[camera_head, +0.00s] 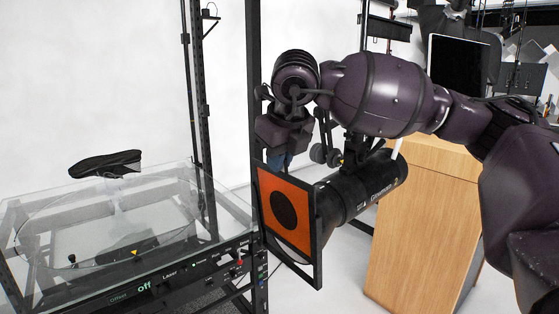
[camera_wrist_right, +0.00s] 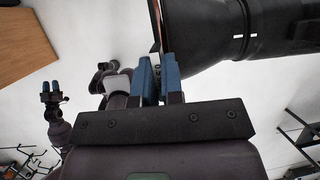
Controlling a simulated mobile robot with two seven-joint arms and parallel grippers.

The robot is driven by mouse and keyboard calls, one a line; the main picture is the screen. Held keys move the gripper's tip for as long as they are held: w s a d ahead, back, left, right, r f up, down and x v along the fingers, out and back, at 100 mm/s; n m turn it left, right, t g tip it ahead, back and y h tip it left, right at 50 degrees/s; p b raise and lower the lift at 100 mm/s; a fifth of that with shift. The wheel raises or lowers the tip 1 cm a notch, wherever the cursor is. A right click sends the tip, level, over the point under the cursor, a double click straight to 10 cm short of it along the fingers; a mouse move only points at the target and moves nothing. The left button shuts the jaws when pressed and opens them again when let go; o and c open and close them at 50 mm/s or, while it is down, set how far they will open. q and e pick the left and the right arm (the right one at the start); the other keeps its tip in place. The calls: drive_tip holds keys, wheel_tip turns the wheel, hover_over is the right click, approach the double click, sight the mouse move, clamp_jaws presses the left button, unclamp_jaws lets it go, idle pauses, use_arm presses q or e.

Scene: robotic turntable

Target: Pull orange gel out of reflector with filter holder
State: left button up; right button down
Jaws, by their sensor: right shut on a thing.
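The orange gel (camera_head: 268,190), with a black disc in its middle, sits in a black square filter holder (camera_head: 319,262) at the front of the black cylindrical reflector (camera_head: 362,192). My right gripper (camera_head: 272,162) is at the top edge of the holder, shut on it. In the right wrist view the blue fingers (camera_wrist_right: 157,65) close around the thin edge of the filter holder (camera_wrist_right: 156,22), beside the reflector's body (camera_wrist_right: 235,30). My left gripper (camera_wrist_right: 50,90) shows small and empty in the right wrist view; its opening is too small to judge.
A turntable in a clear case (camera_head: 60,215) with a black control panel stands at the left, a dark shoe (camera_head: 105,163) on it. A black upright post (camera_head: 254,90) stands close to the gel's left. A wooden cabinet (camera_head: 425,225) is behind the reflector at the right.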

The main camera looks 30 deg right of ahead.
drive_tip(key=shift+a+r+p, duration=0.15)
drive_tip(key=shift+r+p, duration=0.45)
drive_tip(key=shift+r, duration=0.65)
drive_tip(key=shift+r+p, duration=0.35)
drive_tip(key=shift+r, duration=0.3)
wheel_tip(320, 180, up, 11)
drive_tip(key=a+p, duration=0.1)
drive_tip(key=p, duration=0.3)
drive_tip(key=shift+a, duration=0.15)
idle(1.8)
drive_tip(key=shift+r, duration=0.15)
drive_tip(key=shift+s, duration=0.15)
